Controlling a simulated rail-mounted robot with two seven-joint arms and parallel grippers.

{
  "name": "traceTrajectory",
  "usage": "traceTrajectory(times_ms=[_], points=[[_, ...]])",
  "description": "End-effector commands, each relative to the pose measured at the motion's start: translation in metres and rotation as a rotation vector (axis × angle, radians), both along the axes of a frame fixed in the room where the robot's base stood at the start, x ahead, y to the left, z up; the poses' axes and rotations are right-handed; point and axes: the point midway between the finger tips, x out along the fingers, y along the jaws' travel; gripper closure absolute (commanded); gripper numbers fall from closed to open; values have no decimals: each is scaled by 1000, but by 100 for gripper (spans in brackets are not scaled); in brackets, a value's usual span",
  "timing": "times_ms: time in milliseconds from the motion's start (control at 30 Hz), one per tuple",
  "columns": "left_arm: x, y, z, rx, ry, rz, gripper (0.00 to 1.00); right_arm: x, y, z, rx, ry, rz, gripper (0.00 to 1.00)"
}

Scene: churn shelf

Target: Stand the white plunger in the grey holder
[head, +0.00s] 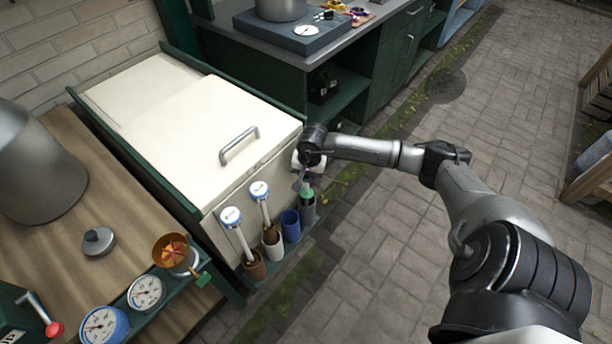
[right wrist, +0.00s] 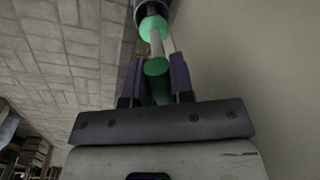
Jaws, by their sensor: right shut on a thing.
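The grey holder (head: 308,215) is the far right of a row of holders along the front of the cream chest. A plunger with a green collar (head: 307,189) stands at its mouth. My right gripper (head: 304,174) is above it; in the right wrist view its fingers (right wrist: 158,88) are shut on the plunger's green knob (right wrist: 157,70). A pale shaft runs to the green collar at the dark holder; how deep it sits is hidden. Another plunger (head: 240,238), with a white shaft and pale collar, stands tilted in the brown holder (head: 257,270). My left gripper is out of view.
A plunger with a brown collar (head: 265,210) stands in the white holder (head: 274,249). The blue holder (head: 291,228) beside the grey one looks empty. The chest (head: 190,115) rises close behind the row. Open paving (head: 380,240) lies in front.

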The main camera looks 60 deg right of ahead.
Motion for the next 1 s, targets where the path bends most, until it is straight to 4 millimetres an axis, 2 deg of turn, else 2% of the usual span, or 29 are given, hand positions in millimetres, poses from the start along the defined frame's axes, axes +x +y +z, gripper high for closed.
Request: traceTrajectory(times_ms=[1000], points=[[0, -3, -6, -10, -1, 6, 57, 0, 0, -7, 0, 0, 0, 100]])
